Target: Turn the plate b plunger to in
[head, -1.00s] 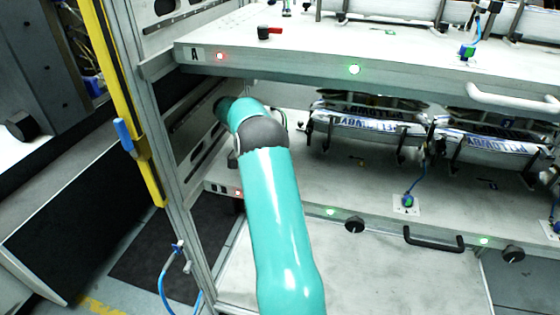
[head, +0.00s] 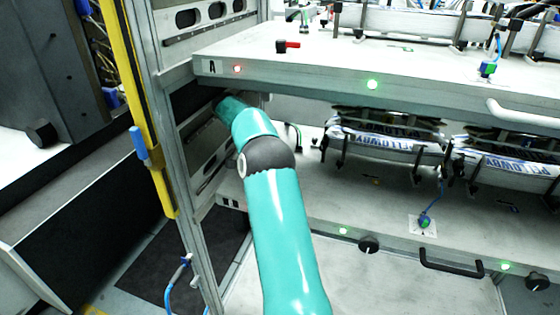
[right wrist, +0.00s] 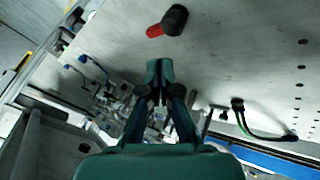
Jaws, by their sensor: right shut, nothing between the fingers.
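Plate B is the lower plate (head: 330,200) of the rack, under plate A (head: 330,65). In the head view my right arm reaches in over plate B's left end, and its gripper is hidden there. In the right wrist view a black knob with a short red lever (right wrist: 166,22), which looks like the plate B plunger, stands on a pale plate. The red lever points left in that view. My right gripper (right wrist: 159,66) is shut and empty, with its tips apart from the knob in the picture. My left gripper is not in view.
Plate A carries a similar black and red plunger (head: 287,46). A rack post (head: 165,120) stands left of my arm. Label units (head: 385,140) sit on plate B to the right. In the right wrist view a green and black cable (right wrist: 250,125) lies right of the gripper.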

